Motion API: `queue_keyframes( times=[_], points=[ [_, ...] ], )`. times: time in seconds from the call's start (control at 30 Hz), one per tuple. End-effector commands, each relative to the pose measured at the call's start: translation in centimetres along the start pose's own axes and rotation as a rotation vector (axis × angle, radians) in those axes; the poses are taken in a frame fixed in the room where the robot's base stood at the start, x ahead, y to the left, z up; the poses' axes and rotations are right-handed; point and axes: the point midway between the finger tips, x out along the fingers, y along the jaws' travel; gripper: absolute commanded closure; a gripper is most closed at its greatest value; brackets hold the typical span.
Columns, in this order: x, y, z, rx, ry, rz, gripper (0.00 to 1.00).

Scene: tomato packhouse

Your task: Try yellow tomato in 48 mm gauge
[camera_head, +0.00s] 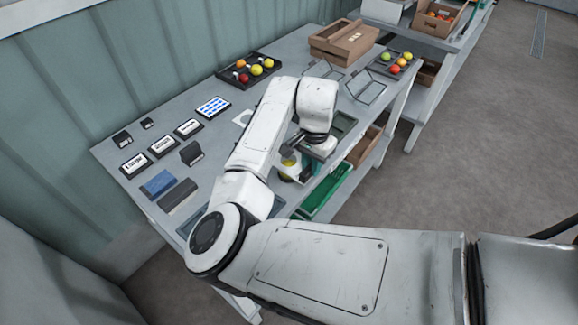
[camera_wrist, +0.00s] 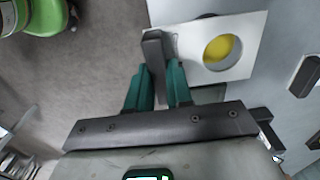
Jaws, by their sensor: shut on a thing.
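My gripper (camera_wrist: 160,85) has two teal fingertips shut on the dark upright handle of a white gauge plate (camera_wrist: 240,68), in the wrist view. The plate has one round hole, and the yellow tomato (camera_wrist: 222,49) shows through it. I cannot tell whether the tomato sits in the hole or below it. No size marking on the plate is readable. In the head view my gripper is low over the front edge of the table (camera_head: 205,175), partly hidden by my arm.
A dark tray (camera_head: 226,76) with red and yellow tomatoes and a wooden box (camera_head: 343,42) stand at the back. Another tomato tray (camera_head: 395,62) is at the right. A green crate (camera_head: 325,195) is below the table edge. Cards and a blue pad (camera_head: 158,183) lie at the left.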

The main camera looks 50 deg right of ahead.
Motion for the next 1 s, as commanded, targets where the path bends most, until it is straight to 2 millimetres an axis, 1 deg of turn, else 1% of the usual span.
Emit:
queue_keyframes(
  times=[0.03, 0.8, 1.0],
  points=[
    [-0.5, 0.0, 0.0, 0.0, 0.001, 0.0, 1.0],
    [-3.9, 0.0, 0.0, 0.0, 0.0, 0.0, 1.0],
    [-4.2, 0.0, 0.0, 0.0, 0.0, 0.0, 1.0]
  ],
)
